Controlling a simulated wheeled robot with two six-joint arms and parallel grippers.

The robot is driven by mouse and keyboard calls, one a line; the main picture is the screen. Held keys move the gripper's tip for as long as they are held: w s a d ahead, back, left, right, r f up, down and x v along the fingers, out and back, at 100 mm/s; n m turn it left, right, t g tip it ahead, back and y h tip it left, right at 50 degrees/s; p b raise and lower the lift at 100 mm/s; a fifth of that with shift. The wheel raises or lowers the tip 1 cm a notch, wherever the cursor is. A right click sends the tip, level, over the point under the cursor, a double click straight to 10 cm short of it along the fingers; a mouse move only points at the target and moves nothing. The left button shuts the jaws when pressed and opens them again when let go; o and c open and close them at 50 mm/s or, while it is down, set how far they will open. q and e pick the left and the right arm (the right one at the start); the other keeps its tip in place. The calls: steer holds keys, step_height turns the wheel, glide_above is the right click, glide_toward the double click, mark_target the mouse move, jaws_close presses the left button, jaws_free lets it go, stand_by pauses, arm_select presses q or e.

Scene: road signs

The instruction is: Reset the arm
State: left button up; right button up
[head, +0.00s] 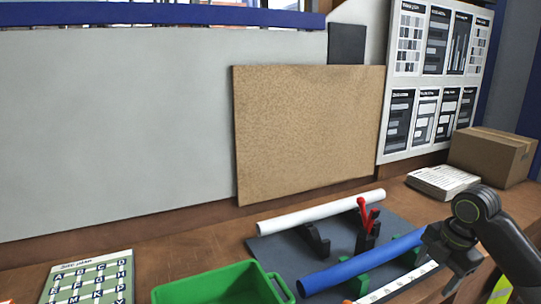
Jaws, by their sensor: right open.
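My right arm reaches in from the lower right, and its dark gripper (451,252) hangs above the right end of the grey mat, near a blue tube (345,268). The gripper is open, with nothing seen between its fingers. The blue tube rests on green supports (380,257). My left gripper is not in view.
A white tube (320,213) lies on dark supports on the grey mat (287,250), beside a red-handled tool (367,216). A green bin (215,284) and a lettered card (88,283) stand left. A paper stack (443,181) and a cardboard box (490,155) are at the back right.

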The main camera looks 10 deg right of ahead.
steer(key=s+a+f+m, duration=0.4)
steer(key=s+a+f, duration=0.1)
steer(key=f, duration=0.5)
steer(key=s+a+f+m, duration=0.4)
steer(key=s+f, duration=0.1)
steer(key=f, duration=0.5)
steer(key=s+a+f+m+t+h, duration=0.1)
steer(key=s+a+m, duration=0.1)
steer(key=s+m, duration=0.55)
steer(key=s+a+f+m+t+h, duration=0.1)
steer(key=s+a+m, duration=0.2)
steer(key=s+m, duration=0.45)
step_height(320, 180, down, 28)
steer(key=s+d+n+g+b, duration=0.1)
steer(key=d+n+g+b, duration=0.1)
arm_select(q)
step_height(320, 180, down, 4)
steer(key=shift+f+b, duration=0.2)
steer(key=shift+b, duration=0.95)
arm_select(e)
steer(key=s+a+f+g, duration=0.1)
steer(key=s+f, duration=1.4)
steer(key=f, duration=0.2)
steer(key=shift+a+y, duration=0.2)
steer(key=shift+y, duration=0.1)
